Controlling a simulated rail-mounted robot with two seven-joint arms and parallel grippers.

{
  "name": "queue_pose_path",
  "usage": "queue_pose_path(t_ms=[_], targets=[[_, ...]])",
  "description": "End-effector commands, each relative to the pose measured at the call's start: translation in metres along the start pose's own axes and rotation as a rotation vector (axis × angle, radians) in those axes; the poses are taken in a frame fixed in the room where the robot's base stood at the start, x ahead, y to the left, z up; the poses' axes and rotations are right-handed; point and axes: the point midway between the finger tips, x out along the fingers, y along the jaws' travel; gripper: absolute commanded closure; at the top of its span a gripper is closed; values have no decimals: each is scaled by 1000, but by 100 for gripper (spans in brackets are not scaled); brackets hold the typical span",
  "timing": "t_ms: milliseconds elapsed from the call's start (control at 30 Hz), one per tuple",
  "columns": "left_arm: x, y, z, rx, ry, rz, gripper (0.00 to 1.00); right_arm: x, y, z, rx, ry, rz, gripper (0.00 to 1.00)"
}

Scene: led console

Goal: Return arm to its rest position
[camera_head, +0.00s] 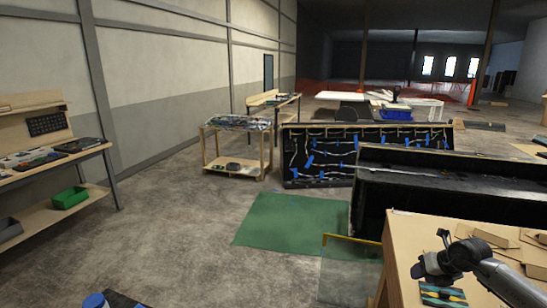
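My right arm comes in from the lower right, with its grey and black gripper (422,272) over a light wooden table (403,235). The gripper is small and seen at an angle, so I cannot tell whether its fingers are open or shut, and no held object is visible. A small panel with dark and yellow stripes (443,293) lies on the table just below the gripper. My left gripper is not in view.
Flat brown pieces (505,238) lie on the table beside my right arm. Black consoles (435,190) stand behind it, one with wires and blue tape (318,152). A green mat (285,220) lies on open floor. A workbench (60,160) with a green bin (69,198) stands left.

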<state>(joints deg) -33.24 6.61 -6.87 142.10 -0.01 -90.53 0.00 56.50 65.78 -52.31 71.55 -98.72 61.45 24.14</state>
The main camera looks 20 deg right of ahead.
Motion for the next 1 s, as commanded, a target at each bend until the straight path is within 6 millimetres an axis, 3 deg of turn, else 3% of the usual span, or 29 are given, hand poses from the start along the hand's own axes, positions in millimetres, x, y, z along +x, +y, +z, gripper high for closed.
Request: queue_pose_path(t_ms=[167,267,400,600,700,800,867,967,1000], targets=[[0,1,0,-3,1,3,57,-19,68,46,-20,-331,317,61],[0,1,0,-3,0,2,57,-48,107,69,9,-523,495,61],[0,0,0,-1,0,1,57,-107,152,96,107,-796,731,61],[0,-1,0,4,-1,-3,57,-198,198,111,400,-1125,1040,61],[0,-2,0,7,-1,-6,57,-228,211,105,625,-1225,1154,61],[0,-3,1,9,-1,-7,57,-234,216,87,902,-1252,1207,61],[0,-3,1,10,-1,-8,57,-225,219,69,1088,-1227,1201,61],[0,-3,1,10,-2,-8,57,-190,224,23,1416,-1109,1111,61],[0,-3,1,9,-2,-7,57,-170,226,-2,1542,-1034,1050,61]])
